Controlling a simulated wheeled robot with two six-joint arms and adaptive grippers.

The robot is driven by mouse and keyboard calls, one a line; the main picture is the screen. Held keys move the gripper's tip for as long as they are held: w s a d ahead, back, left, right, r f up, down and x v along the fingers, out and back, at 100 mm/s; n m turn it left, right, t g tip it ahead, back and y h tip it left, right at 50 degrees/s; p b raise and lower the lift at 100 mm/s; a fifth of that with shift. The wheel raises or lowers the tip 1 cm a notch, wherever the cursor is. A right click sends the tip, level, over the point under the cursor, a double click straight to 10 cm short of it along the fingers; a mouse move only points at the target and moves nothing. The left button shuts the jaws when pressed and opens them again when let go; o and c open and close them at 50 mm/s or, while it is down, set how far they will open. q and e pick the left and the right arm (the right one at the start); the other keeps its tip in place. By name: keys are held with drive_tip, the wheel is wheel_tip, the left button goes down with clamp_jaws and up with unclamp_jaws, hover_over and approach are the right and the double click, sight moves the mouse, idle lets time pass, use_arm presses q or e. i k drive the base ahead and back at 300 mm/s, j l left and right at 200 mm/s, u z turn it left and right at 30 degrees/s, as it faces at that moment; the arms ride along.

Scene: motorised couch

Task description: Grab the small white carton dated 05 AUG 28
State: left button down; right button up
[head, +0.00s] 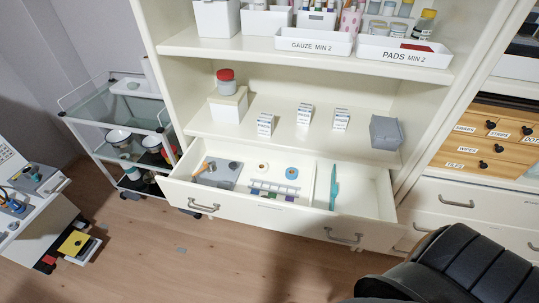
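Three small white cartons stand on the shelf just above the open drawer: a left one (265,125), a middle one (304,114) and a right one (341,119). They are upright and apart from each other. Each has dark print on its front, but it is too small to read a date, so I cannot tell which is dated 05 AUG 28. Neither of my grippers is in view.
An open drawer (265,212) with small items juts out below the cartons. A cream box (228,104) with a red-lidded jar (226,82) and a grey box (385,132) flank them. A trolley (119,121) stands left; black ribbed padding (465,265) fills the lower right.

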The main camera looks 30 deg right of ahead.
sight(341, 116)
drive_tip(key=z, duration=0.8)
drive_tip(key=l+u, duration=0.15)
drive_tip(key=i+l+u, duration=0.1)
drive_tip(key=l, duration=0.3)
